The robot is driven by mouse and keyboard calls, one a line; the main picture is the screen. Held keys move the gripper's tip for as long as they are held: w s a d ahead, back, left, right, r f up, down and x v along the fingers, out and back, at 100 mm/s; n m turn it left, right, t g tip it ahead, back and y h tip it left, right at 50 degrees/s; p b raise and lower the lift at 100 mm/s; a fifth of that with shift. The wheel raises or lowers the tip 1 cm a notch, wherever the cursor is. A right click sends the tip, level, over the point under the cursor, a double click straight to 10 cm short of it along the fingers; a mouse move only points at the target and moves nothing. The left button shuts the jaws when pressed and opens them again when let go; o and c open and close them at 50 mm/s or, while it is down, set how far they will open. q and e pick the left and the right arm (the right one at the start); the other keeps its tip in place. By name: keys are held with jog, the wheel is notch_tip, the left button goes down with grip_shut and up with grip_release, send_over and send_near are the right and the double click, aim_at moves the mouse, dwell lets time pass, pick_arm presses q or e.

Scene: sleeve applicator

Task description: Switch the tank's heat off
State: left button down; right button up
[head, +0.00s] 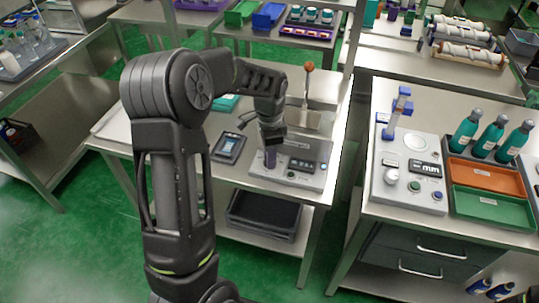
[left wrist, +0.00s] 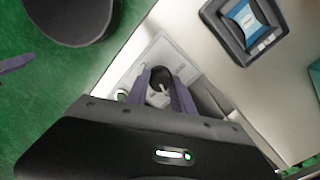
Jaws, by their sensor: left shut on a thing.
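The grey control unit (head: 312,182) that appears to belong to the tank sits on the middle steel table. Its sloped face has a dark display (head: 301,164) and small buttons. My left gripper (head: 270,158) reaches down onto the unit's left part. In the left wrist view its two purple-grey fingers (left wrist: 161,88) are closed around a dark round knob (left wrist: 162,75), with a pale piece between them. The fingers and wrist hide part of the knob, so its setting cannot be read.
The right table holds another panel (head: 408,180), green bottles (head: 492,136) and an orange tray (head: 485,178). Green floor separates the tables.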

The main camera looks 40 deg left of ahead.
pick_arm(q)
jog(key=shift+n, duration=0.5)
jog(key=n+b, duration=0.1)
jog(key=n, duration=0.2)
jog(key=n+b, duration=0.1)
jog(key=n, duration=0.3)
jog(key=shift+n, duration=0.4)
jog(key=n, duration=0.4)
jog(key=shift+n+b, duration=0.3)
jog(key=shift+b, duration=0.05)
jog(key=n, duration=0.4)
jog(key=shift+n, duration=0.3)
jog(key=shift+w, duration=0.1)
jog(key=c, duration=1.1)
grip_release()
